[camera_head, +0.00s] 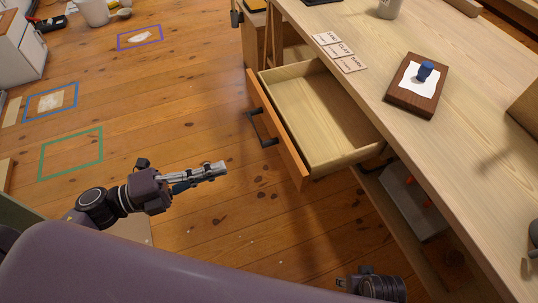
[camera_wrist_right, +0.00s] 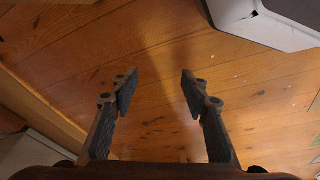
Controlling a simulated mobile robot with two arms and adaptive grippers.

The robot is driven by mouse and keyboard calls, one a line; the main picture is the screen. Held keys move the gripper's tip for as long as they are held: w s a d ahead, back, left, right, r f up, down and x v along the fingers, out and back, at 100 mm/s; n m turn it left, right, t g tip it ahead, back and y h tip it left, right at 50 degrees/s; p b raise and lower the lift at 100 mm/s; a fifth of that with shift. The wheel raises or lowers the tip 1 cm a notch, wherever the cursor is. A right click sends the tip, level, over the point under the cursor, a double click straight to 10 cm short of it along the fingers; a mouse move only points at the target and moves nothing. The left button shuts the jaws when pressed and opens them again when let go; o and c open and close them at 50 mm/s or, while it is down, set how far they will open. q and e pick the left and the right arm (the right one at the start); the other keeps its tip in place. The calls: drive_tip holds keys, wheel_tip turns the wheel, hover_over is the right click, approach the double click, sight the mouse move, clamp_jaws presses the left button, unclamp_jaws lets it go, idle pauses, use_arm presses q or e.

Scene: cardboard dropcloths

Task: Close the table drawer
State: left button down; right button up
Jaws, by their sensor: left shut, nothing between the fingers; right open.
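The table drawer (camera_head: 318,118) is pulled well out of the wooden table (camera_head: 455,125) and looks empty. Its orange-brown front panel (camera_head: 278,130) faces left and carries a dark bar handle (camera_head: 262,129). My left gripper (camera_head: 222,169) is shut and empty, to the left of the drawer's front, apart from the handle and pointing right. My right arm shows only in part at the bottom of the head view, below the drawer. In the right wrist view my right gripper (camera_wrist_right: 158,85) is open and empty above the floor.
On the table are a wooden board with paper and a blue-knobbed object (camera_head: 417,85), small labelled cards (camera_head: 340,52) and a grey cup (camera_head: 389,8). A grey bin-like object (camera_head: 412,200) sits below the tabletop. Floor (camera_head: 200,110) left of the drawer is clear, with taped outlines farther left.

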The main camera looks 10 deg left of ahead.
sight(285, 147)
use_arm(q)
drive_tip(key=x, duration=1.2)
drive_tip(key=shift+w+d+r, duration=0.15)
drive_tip(key=shift+d, duration=0.05)
drive_tip(key=shift+x, duration=0.75)
use_arm(e)
drive_tip(key=shift+r, duration=0.3)
use_arm(q)
drive_tip(key=shift+d, duration=0.1)
use_arm(e)
drive_tip(key=shift+r, duration=0.1)
